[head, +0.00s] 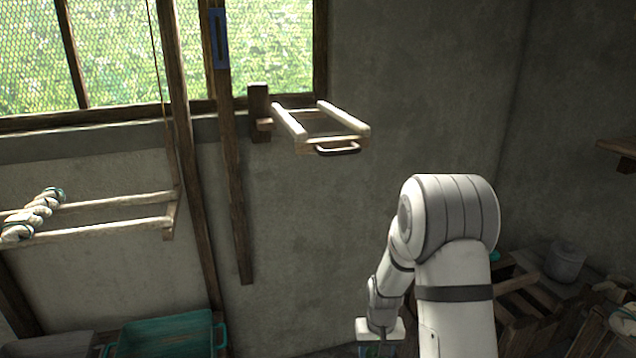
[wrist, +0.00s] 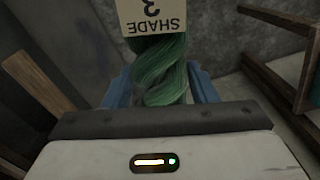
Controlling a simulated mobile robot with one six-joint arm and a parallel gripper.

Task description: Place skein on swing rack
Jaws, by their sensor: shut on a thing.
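A green twisted skein (wrist: 165,75) with a pale tag reading "SHADE 3" (wrist: 152,15) is in the wrist view, between the blue fingers of my gripper (wrist: 163,92). The gripper is shut on the skein. In the head view my gripper is low at the bottom edge and mostly cut off, and I cannot make out the skein there. A small wooden rack with two pale rails and a dark handle (head: 322,127) sticks out from the wall below the window, above and left of my gripper. It looks empty. I take it to be the swing rack.
A rail frame (head: 118,200) at the left holds a pale twisted skein (head: 34,216). A green crate (head: 168,337) stands low at the left. Wooden posts (head: 235,190) rise beside the window. Crates and a grey pot (head: 564,261) stand at the right.

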